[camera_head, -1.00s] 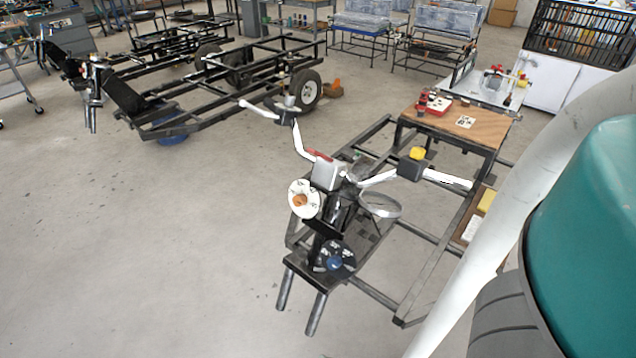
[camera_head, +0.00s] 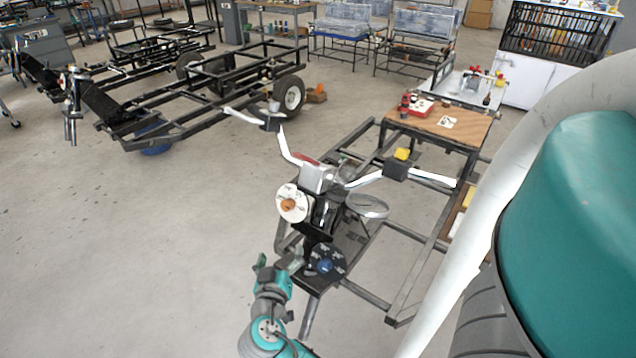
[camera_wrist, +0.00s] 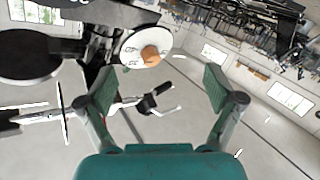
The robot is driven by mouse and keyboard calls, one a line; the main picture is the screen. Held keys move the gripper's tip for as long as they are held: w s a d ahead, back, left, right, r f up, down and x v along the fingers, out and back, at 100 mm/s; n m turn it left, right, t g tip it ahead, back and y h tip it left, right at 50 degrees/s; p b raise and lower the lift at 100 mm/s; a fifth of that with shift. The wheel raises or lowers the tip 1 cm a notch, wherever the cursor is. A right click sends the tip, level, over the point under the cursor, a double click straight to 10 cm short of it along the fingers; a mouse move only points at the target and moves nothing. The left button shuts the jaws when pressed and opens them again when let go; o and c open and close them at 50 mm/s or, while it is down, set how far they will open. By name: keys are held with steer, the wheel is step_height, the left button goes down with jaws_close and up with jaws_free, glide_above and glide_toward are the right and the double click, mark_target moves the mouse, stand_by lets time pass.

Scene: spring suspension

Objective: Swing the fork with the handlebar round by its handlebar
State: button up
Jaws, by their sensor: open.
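The fork with the handlebar (camera_head: 318,179) stands on the front of a black frame. Its white handlebar (camera_head: 362,181) spreads to both sides, with dark grips or boxes on it and a yellow piece at the right. A white disc with an orange centre (camera_head: 294,203) is on the fork's front; it also shows in the wrist view (camera_wrist: 146,47). My gripper (camera_head: 279,262) is low, in front of the fork's left side, apart from the handlebar. In the wrist view my gripper (camera_wrist: 158,95) is open and empty, with part of the handlebar (camera_wrist: 150,102) seen beyond between its fingers.
The black frame (camera_head: 402,290) extends back to a wooden-topped table (camera_head: 440,122). Another wheeled frame (camera_head: 200,105) stands at the back left. Racks and a white cabinet (camera_head: 540,83) line the back. The floor at the left (camera_head: 110,240) is clear.

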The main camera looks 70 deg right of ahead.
steer(key=d+r+m+g+h, duration=0.2)
steer(key=d+r+m+g, duration=0.15)
steer(key=r, duration=0.25)
steer(key=m+g, duration=0.6)
steer(key=m, duration=0.1)
glide_toward(318, 181)
steer(key=d+f, duration=0.1)
steer(key=w+d+f, duration=0.1)
steer(key=d+f, duration=0.1)
steer(key=shift+w+f, duration=0.35)
steer(key=shift+f, duration=0.05)
steer(key=x, duration=1)
steer(key=shift+s+d+r, duration=0.15)
steer(key=shift+d+r, duration=0.05)
steer(key=shift+d, duration=0.15)
steer(key=c, duration=1.6)
steer(key=shift+o, duration=0.2)
